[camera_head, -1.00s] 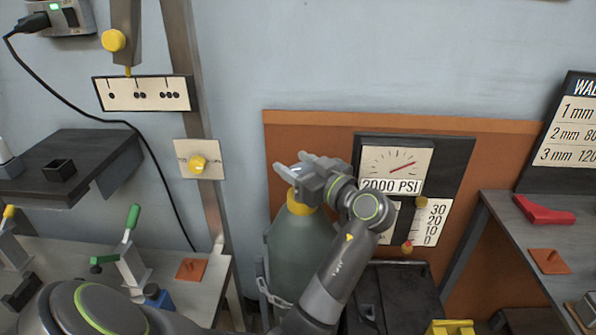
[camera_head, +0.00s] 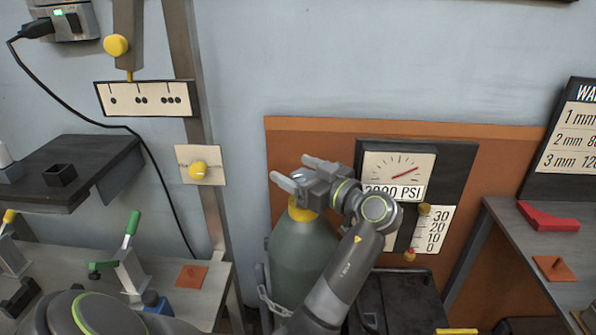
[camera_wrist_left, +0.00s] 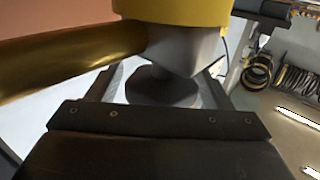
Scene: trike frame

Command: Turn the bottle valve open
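The grey-green gas bottle (camera_head: 302,252) stands upright against the orange-brown panel, with a yellow collar (camera_head: 301,214) at its neck. My left gripper (camera_head: 291,172) is at the bottle's top, above the collar, with its two fingers apart. In the left wrist view the fingers (camera_wrist_left: 160,92) lie on either side of a dark round valve knob (camera_wrist_left: 163,87), below a grey valve body (camera_wrist_left: 186,48) and the yellow collar (camera_wrist_left: 172,10). Slim gaps seem to show beside the knob; contact is unclear. In the head view the gripper mostly hides the valve. My right gripper is out of view.
A gauge board (camera_head: 399,177) reading PSI hangs right of the bottle, partly behind my left wrist. A brass pipe (camera_wrist_left: 70,62) runs beside the valve. A chain (camera_head: 270,300) crosses the bottle low down. Benches stand left (camera_head: 205,300) and right (camera_head: 518,232).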

